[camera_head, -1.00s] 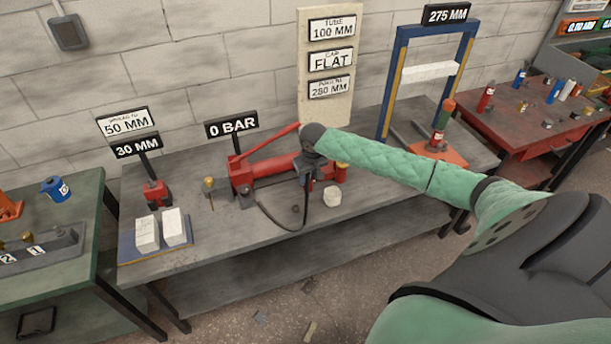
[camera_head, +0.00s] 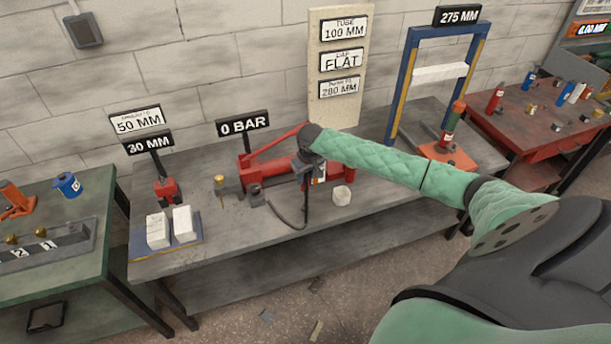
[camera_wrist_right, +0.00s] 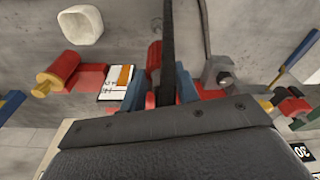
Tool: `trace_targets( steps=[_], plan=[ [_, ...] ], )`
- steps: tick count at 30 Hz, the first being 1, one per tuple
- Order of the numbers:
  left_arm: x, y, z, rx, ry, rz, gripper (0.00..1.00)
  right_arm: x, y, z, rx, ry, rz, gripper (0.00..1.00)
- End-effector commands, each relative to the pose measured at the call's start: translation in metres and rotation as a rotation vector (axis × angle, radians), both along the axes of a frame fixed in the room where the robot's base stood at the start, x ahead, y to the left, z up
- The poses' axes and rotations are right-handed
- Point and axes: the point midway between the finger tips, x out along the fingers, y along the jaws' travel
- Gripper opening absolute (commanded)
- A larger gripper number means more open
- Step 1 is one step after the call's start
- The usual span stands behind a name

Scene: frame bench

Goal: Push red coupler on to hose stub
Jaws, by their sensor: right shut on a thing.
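My right gripper (camera_head: 308,178) reaches down in front of the red pump (camera_head: 262,168) on the grey bench. In the right wrist view its jaws (camera_wrist_right: 160,85) are shut on a red piece, which looks like the red coupler (camera_wrist_right: 153,58), largely hidden by the fingers and a dark strip. The black hose (camera_head: 288,221) loops over the bench from a small grey block (camera_head: 257,195) toward my gripper. I cannot make out the hose stub clearly or tell whether the coupler touches it. My left gripper is not in view.
A white lump (camera_head: 341,195) lies right of my gripper. A brass-topped post (camera_head: 219,181) stands left of the pump. White blocks (camera_head: 158,229) lie on a blue plate at the left. A blue press frame (camera_head: 402,85) stands at the right. The bench front is clear.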

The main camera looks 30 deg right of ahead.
Motion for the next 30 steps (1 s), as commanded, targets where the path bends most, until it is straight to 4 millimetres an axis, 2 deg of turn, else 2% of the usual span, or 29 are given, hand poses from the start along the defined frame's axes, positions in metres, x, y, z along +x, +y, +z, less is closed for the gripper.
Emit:
trace_targets(
  steps=[5,21,30],
  plan=[
    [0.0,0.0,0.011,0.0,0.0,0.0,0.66,0.0,0.001,0.003,0.001,0.0,-0.001,0.04],
    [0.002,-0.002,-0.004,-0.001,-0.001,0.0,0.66,0.0,0.0,-0.042,0.0,0.0,0.0,0.04],
    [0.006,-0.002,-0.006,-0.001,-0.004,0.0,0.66,0.0,0.0,-0.057,0.0,-0.001,0.0,0.04]
  ],
)
